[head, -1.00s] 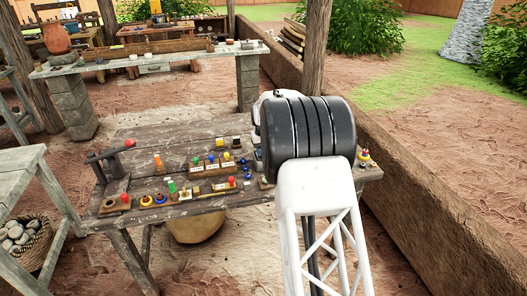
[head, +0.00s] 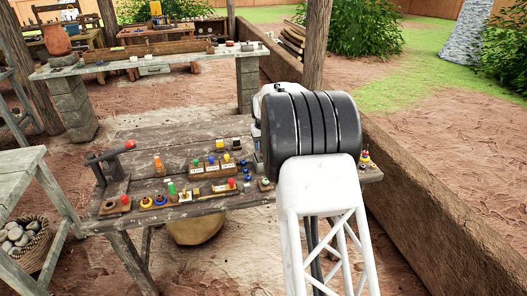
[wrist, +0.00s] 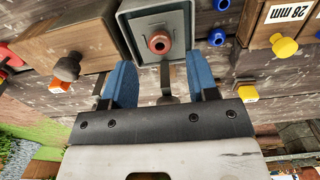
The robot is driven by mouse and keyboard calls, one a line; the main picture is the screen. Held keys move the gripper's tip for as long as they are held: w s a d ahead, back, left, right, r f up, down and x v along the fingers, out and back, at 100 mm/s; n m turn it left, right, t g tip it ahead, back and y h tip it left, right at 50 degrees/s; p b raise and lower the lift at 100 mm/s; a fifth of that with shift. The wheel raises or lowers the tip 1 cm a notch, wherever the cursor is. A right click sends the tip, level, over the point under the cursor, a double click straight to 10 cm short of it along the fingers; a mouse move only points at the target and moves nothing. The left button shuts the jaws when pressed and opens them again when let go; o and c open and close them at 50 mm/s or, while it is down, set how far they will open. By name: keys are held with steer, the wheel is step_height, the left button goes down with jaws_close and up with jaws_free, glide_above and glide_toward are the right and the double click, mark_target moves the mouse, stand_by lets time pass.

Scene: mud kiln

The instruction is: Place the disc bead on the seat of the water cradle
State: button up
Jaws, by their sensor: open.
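My gripper (wrist: 163,86) shows in the wrist view with its two blue fingers apart and nothing clearly held between them. Just beyond the fingertips is a grey box-like block (wrist: 133,20) with a reddish-brown round piece (wrist: 159,43) that has a dark hole in its middle. A grey upright part shows between the fingers, partly hidden by the gripper body. I cannot tell for sure which piece is the disc bead or which is the water cradle. In the head view my arm hides the gripper and the right part of the workbench.
The wooden workbench (head: 140,144) holds several small coloured pieces and labelled blocks. The bench's back left is mostly clear.

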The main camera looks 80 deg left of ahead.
step_height(320, 180, up, 8)
steer(key=shift+r, duration=0.15)
stand_by(0.3)
stand_by(0.9)
